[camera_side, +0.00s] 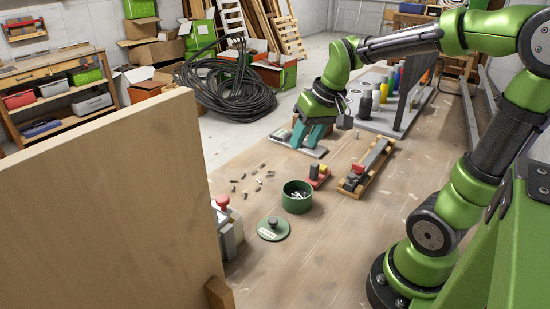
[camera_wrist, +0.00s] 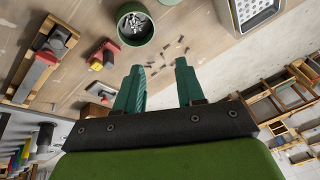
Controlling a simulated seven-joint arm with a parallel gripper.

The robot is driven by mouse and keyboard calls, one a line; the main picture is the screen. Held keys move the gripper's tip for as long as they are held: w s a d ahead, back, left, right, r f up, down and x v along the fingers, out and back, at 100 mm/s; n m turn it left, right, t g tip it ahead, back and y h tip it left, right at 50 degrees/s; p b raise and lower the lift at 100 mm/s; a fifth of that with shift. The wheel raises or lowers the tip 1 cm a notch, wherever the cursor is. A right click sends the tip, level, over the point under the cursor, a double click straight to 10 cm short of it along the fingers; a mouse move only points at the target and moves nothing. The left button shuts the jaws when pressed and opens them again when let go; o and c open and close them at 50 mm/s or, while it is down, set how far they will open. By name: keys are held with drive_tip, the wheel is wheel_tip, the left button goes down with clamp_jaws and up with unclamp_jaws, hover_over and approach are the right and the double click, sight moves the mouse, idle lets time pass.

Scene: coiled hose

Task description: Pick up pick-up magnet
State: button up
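A small red block with a dark top and a yellow part (camera_side: 317,175), which looks like the pick-up magnet, stands on the wooden bench beside the green tin. It also shows in the wrist view (camera_wrist: 103,55), left of the fingers. My gripper (camera_side: 309,146) has two teal fingers pointing down, above or near a flat grey piece on the bench, behind the red block. In the wrist view my gripper (camera_wrist: 159,68) shows a clear gap between its fingers with nothing held. Whether the fingertips touch the grey piece cannot be told.
A green tin (camera_side: 297,197) holds small metal parts. Its round lid (camera_side: 273,229) lies nearer the camera. Several loose fasteners (camera_side: 250,179) are scattered left of the tin. A wooden tray with a long tool (camera_side: 366,168) lies right. A tall board (camera_side: 110,200) stands at the left.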

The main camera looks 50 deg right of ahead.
sight(315, 164)
drive_tip(key=w+d+f+n+g, duration=0.1)
drive_tip(key=w+d+n+g, duration=0.15)
drive_tip(key=d, duration=0.45)
drive_tip(key=w+d+f+n+g, duration=0.2)
drive_tip(key=d+n, duration=0.1)
drive_tip(key=d, duration=0.4)
drive_tip(key=shift+m+t, duration=0.25)
wheel_tip(315, 164, down, 16)
drive_tip(key=shift+f, duration=0.25)
drive_tip(key=shift+d, duration=0.1)
clamp_jaws()
